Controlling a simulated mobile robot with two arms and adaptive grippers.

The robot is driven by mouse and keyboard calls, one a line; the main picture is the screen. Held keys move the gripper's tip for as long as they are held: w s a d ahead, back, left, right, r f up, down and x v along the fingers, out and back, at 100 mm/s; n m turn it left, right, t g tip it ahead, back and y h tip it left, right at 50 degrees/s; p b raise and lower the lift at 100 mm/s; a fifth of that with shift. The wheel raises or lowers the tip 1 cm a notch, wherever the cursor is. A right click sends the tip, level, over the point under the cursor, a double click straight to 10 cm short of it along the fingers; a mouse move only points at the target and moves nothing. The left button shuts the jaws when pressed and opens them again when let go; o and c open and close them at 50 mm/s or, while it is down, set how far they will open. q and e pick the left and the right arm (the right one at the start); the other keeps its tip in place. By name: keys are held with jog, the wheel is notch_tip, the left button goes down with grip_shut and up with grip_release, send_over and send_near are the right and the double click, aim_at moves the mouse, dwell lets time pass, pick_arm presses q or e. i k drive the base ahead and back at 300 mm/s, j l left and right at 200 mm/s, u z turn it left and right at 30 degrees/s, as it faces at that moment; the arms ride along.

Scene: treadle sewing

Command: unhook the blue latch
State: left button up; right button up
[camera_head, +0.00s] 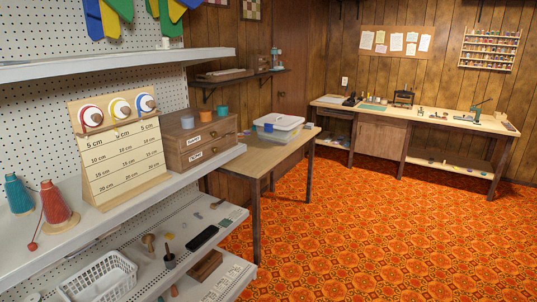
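A clear plastic box with a pale lid (284,120) stands on the wooden table (262,156) beyond the shelf. A small blue piece (268,127) shows on the box's near side, just under the lid's edge. It looks like the blue latch, but it is too small to tell whether it is hooked. The lid appears to lie on the box. Neither of my grippers is in view.
A shelf unit (125,211) on the left holds a tape display board (118,150), a wooden drawer box (200,147), a red cone (55,204) and a white basket (98,279). Open orange carpet (370,230) lies right of the table. A long workbench (420,115) stands at the back.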

aim_at(267, 126)
jog(key=i+z, duration=0.3)
jog(key=i, duration=0.65)
jog(key=i+j+z, duration=0.1)
jog(key=i+z, duration=0.25)
jog(key=i, duration=0.6)
jog(key=i+u, duration=0.45)
jog(key=i+l+u, duration=0.2)
jog(key=i+u, duration=0.25)
jog(key=i, duration=0.15)
